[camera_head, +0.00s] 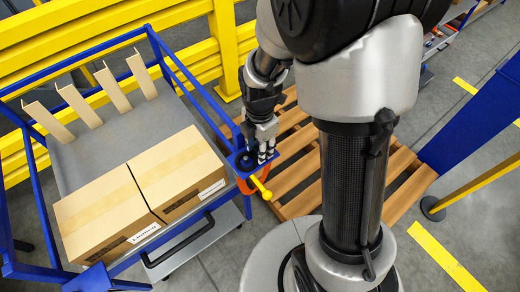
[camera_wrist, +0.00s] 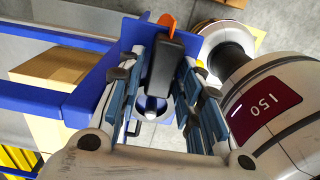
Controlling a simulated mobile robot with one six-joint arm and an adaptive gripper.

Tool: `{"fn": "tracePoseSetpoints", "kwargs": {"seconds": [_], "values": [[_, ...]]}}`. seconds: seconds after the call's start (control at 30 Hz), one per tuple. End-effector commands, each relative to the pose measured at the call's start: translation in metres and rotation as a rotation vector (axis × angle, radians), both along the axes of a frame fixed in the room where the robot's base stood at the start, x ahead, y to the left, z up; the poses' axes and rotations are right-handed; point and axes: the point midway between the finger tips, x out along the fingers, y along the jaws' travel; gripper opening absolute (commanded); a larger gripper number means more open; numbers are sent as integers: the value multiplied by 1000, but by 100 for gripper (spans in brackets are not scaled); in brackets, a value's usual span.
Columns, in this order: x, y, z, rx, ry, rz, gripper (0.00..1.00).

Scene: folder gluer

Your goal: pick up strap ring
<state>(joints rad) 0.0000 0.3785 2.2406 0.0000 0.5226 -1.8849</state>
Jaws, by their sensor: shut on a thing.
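My gripper (camera_head: 267,153) points down at the blue holder (camera_head: 239,163) on the near right corner of the cart. In the wrist view my gripper (camera_wrist: 163,85) has its fingers on both sides of a dark piece (camera_wrist: 168,62) and is shut on it. Its full shape is hidden, so I cannot tell whether it is part of the strap ring. A small black round thing (camera_head: 245,157), ring-like, shows at the holder just left of the fingers. An orange and yellow tool (camera_head: 259,187) hangs at the holder, just below the fingertips. An orange tip (camera_wrist: 167,20) shows beyond the dark piece.
Two cardboard boxes (camera_head: 180,172) and upright card pieces (camera_head: 141,75) are on the blue-framed cart (camera_head: 60,155). A wooden pallet (camera_head: 297,172) lies to the right, partly behind my arm. Yellow rails (camera_head: 90,30) run behind, and a blue post (camera_head: 468,125) stands at right.

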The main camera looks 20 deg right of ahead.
Motion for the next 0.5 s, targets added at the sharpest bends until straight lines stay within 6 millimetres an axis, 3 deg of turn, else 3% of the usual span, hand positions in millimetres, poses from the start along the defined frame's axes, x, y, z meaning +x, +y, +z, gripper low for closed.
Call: {"fn": "tracePoseSetpoints", "kwargs": {"seconds": [0.1,0.5], "values": [[0,0,0,0,0,0,7],[1,0,9,0,-3,0,6]]}}
